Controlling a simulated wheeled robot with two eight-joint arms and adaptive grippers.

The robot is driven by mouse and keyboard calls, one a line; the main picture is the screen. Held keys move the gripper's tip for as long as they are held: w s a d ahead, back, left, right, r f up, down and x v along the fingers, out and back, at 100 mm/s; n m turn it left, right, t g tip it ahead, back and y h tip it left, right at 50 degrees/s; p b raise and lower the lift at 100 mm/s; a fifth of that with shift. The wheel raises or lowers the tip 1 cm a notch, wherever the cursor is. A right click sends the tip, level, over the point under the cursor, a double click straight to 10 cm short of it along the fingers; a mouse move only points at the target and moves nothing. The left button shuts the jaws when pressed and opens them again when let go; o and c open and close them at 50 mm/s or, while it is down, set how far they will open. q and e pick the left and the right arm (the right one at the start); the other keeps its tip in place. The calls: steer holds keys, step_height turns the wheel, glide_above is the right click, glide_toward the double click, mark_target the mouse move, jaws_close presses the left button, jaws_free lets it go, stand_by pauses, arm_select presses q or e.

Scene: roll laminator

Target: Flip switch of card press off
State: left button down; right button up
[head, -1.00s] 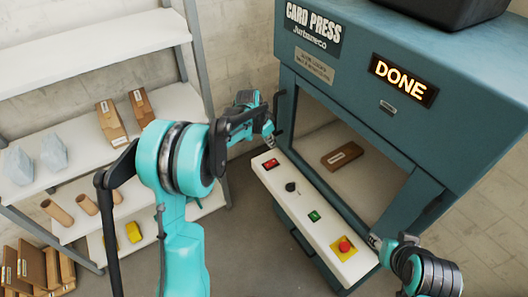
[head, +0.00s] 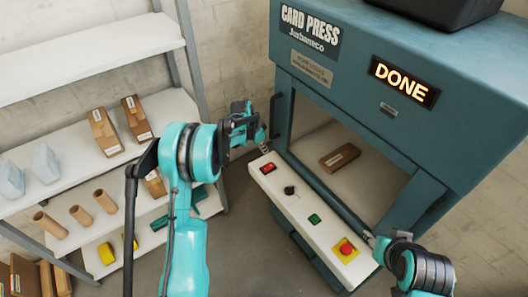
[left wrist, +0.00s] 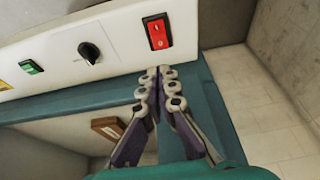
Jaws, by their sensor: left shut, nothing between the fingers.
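The teal card press (head: 345,85) has an open front and a lit "DONE" display (head: 404,81). On its white control panel (head: 305,213) is a red rocker switch (head: 268,168), at the panel's far left end. The red switch (left wrist: 157,31) also shows close up in the left wrist view. My left gripper (head: 264,146) is just beyond the switch in the head view. In the left wrist view its shut, empty fingertips (left wrist: 160,72) are just below the switch, apparently apart from it. My right gripper (head: 370,238) is near the panel's other end; its fingers are too small to read.
The panel also has a black knob (head: 290,190), a green button (head: 314,219) and a red emergency button (head: 346,249) on yellow. A brown block (head: 340,156) lies inside the press. A white shelf (head: 75,140) with boxes and tubes stands at left.

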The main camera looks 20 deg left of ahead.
mark_target(271, 166)
arm_select(q)
steer(key=b+x, duration=0.1)
steer(key=x, duration=0.2)
steer(key=b+x, duration=0.1)
steer(key=x, duration=0.3)
steer(key=b+x, duration=0.2)
steer(key=x, duration=0.2)
steer(key=shift+s+a+f, duration=0.15)
steer(key=shift+s+f, duration=0.05)
steer(key=shift+f, duration=0.1)
steer(key=shift+w+d+f+g, duration=0.15)
steer(key=shift+d+f+g, duration=0.05)
steer(key=shift+g, duration=0.2)
steer(key=shift+g+y, duration=0.3)
steer(key=shift+y, duration=0.2)
steer(key=shift+w+f, duration=0.1)
steer(key=shift+f, duration=0.1)
